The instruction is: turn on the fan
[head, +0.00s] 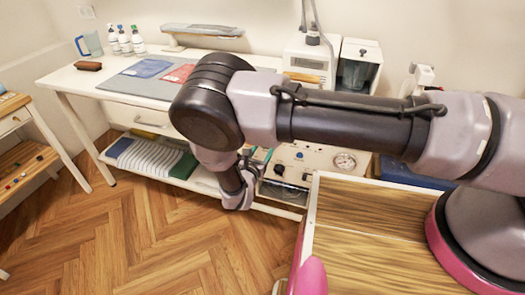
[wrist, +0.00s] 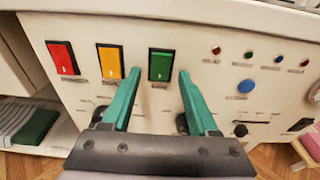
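No fan can be made out in either view. A cream control panel (wrist: 225,95) fills the wrist view. It carries a red switch (wrist: 62,57), a yellow switch (wrist: 110,61) and a green switch (wrist: 160,64) in a row. A blue round button (wrist: 245,86) is at the right. My gripper (wrist: 159,76) is open and empty, its teal fingers pointing at the panel with the green switch between their tips. Contact cannot be told. In the head view the gripper is low before the panel (head: 318,157), partly hidden by my arm.
A white table (head: 90,80) holds bottles (head: 125,40), cloths (head: 148,68) and a brush (head: 88,66). A shelf below holds folded fabrics (head: 145,157). A wood-topped surface (head: 360,225) is at lower right. The wooden floor (head: 130,235) at lower left is clear.

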